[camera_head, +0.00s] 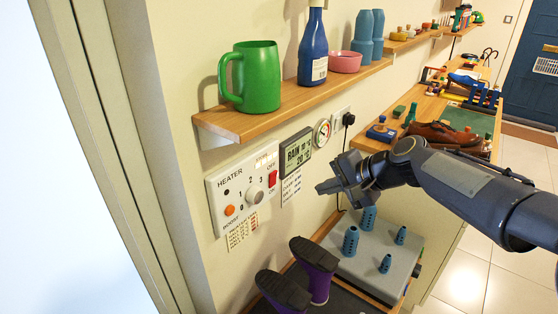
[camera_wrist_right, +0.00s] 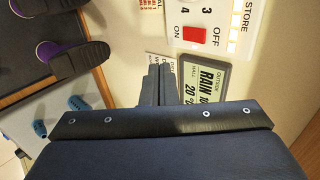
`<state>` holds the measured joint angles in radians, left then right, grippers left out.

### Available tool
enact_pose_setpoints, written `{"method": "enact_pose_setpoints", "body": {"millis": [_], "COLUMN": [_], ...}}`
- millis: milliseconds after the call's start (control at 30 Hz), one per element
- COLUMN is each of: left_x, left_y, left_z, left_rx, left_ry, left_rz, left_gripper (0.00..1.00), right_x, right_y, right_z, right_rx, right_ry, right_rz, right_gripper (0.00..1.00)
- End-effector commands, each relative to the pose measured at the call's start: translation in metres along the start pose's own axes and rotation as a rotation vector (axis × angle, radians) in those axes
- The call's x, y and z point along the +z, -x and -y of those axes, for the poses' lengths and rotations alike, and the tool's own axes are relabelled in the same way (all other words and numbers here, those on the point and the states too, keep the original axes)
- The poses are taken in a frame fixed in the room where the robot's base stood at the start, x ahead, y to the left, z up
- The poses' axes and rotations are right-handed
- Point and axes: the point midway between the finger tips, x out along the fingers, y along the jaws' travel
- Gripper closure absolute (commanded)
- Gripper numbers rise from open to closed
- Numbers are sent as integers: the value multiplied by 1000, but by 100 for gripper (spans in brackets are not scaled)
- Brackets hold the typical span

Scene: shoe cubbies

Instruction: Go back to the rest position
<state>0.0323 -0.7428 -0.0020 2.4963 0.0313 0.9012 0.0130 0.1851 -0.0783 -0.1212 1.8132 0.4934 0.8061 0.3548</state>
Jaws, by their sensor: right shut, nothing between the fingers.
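My right gripper (camera_head: 328,187) is in front of the wall, below the rain display and to the right of the heater panel. Its arm comes in from the right of the head view. In the right wrist view its fingers (camera_wrist_right: 158,85) are together with nothing between them. The heater panel (camera_head: 238,188) has an orange button, a dial and a red switch (camera_head: 272,178). The red switch also shows in the right wrist view (camera_wrist_right: 194,35). The fingers appear apart from the panel. My left gripper is not in view.
A shelf (camera_head: 290,104) above holds a green mug (camera_head: 257,78), a blue bottle (camera_head: 313,48), a pink bowl (camera_head: 344,62) and blue cups. A bench with a brown shoe (camera_head: 440,134) lies behind my arm.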

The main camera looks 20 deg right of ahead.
Motion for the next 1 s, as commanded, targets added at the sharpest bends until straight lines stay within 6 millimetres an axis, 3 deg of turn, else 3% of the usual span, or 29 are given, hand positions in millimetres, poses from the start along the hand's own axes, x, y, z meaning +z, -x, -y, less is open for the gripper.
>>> {"method": "enact_pose_setpoints", "body": {"millis": [167,267,333,500,600,767,1000], "left_x": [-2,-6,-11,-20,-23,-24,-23], "left_y": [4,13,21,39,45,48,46], "left_z": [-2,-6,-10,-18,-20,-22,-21], "left_rx": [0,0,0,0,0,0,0], "left_ry": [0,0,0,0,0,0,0], "left_rz": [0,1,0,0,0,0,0], "left_gripper": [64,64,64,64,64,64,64], "right_x": [11,46,80,154,180,196,197], "right_y": [8,28,45,76,84,87,86], "right_z": [-1,-8,-21,-72,-101,-125,-128], "right_rx": [8,36,69,165,212,252,256], "right_ry": [33,149,276,609,754,867,874], "right_rz": [7,32,56,106,126,139,141], "right_gripper": [100,100,100,100,100,100,100]}}
